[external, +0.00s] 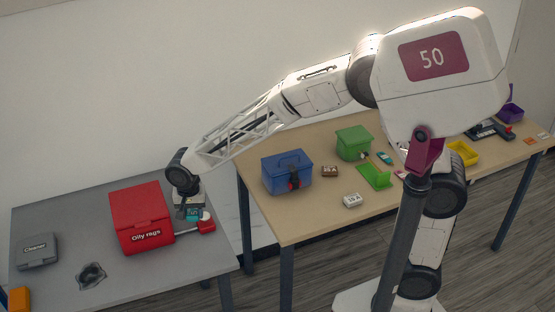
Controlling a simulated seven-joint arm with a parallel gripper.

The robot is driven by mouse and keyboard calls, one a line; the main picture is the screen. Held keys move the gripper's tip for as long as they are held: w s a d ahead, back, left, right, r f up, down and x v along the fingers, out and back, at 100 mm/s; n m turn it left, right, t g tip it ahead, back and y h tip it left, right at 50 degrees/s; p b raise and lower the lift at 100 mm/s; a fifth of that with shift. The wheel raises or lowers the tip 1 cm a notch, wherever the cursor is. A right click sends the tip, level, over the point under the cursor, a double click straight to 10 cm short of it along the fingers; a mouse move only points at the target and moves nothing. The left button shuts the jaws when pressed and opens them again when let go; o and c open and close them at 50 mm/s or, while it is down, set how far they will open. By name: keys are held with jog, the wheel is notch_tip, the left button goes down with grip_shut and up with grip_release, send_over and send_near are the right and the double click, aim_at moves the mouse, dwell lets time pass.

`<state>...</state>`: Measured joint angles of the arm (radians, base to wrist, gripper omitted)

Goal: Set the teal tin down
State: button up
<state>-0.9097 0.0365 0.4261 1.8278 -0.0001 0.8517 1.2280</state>
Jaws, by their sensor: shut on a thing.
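The teal tin (193,214) shows as a small teal patch between the jaws of my gripper (191,209), at the right side of the red "Oily rags" box on the grey table. My gripper points down and is shut on the tin. Most of the tin is hidden by the jaws, and I cannot tell whether it touches anything below. A small white round thing (205,216) is just right of the tin.
The red box (140,215) stands close left of my gripper, with a small red part (207,226) at right. The wooden table (290,225) holds blue (287,172) and green (353,143) boxes.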

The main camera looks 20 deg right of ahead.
jog(key=s+a+f+n, duration=0.1)
jog(key=s+a+n, duration=0.1)
jog(key=s+a, duration=0.45)
jog(key=s+a+f+n, duration=0.15)
jog(key=s+a, duration=0.25)
jog(key=a, duration=0.6)
notch_tip(320, 180, down, 8)
jog(key=shift+f, duration=0.15)
jog(key=shift+a, duration=0.15)
send_over(114, 283)
jog(key=shift+f, duration=0.75)
jog(key=shift+f, duration=1.75)
jog(key=shift+f, duration=0.1)
